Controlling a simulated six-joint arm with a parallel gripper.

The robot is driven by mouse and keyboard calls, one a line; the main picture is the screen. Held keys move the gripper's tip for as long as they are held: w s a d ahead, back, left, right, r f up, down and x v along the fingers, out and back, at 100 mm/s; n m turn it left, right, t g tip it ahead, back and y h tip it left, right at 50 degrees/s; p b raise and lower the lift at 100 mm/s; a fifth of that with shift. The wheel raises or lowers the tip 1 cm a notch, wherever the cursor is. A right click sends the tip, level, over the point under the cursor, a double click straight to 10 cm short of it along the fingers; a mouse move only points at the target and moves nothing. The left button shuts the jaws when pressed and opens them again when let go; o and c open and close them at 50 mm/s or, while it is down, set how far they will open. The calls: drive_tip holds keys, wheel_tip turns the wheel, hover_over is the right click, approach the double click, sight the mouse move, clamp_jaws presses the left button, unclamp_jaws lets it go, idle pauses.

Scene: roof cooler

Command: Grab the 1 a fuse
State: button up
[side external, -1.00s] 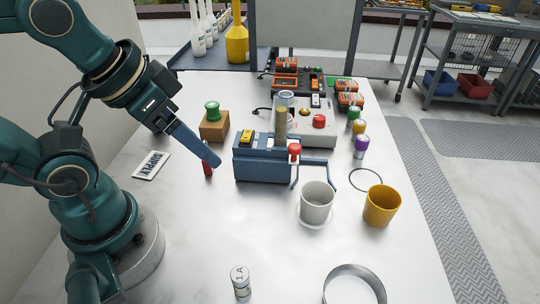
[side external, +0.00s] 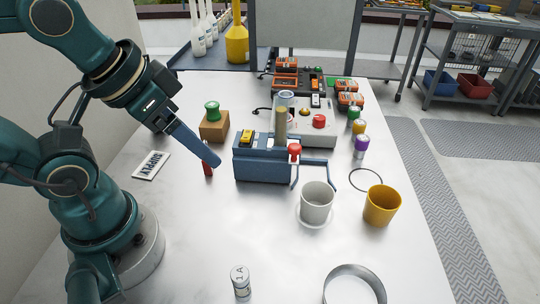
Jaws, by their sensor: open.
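The 1 A fuse (side external: 241,282) is a small whitish cylinder with a grey cap and "1 A" lettering. My gripper (side external: 212,162) is above the table at left of centre, left of the blue device, well behind the fuse. I see its blue finger from the side; the jaws are open, and I see nothing held. A small red item (side external: 207,170) shows just below and behind the fingertip; whether it touches the finger I cannot tell.
A blue device (side external: 263,165) with a red-knobbed lever stands mid-table. A white cup (side external: 316,199) on a saucer, a yellow cup (side external: 382,206) and a metal ring (side external: 354,285) are to the right of the fuse. A "SUPPLY" plate (side external: 151,165) lies left. The table around the fuse is clear.

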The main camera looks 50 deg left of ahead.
idle(0.3)
drive_tip(key=m+g, duration=0.4)
drive_tip(key=m, duration=2.6)
hover_over(241, 285)
drive_tip(key=w+a, duration=0.3)
drive_tip(key=w, duration=0.1)
wheel_tip(241, 285, down, 7)
drive_tip(key=s+d+f+m, duration=0.1)
drive_tip(key=s+d+f+m+g, duration=0.1)
drive_tip(key=s, duration=0.1)
drive_tip(key=shift+s+f+g, duration=0.1)
drive_tip(key=shift+f+g, duration=0.2)
drive_tip(key=shift+f, duration=0.1)
drive_tip(key=shift+s+f, duration=0.15)
drive_tip(key=shift+f, duration=2.45)
clamp_jaws()
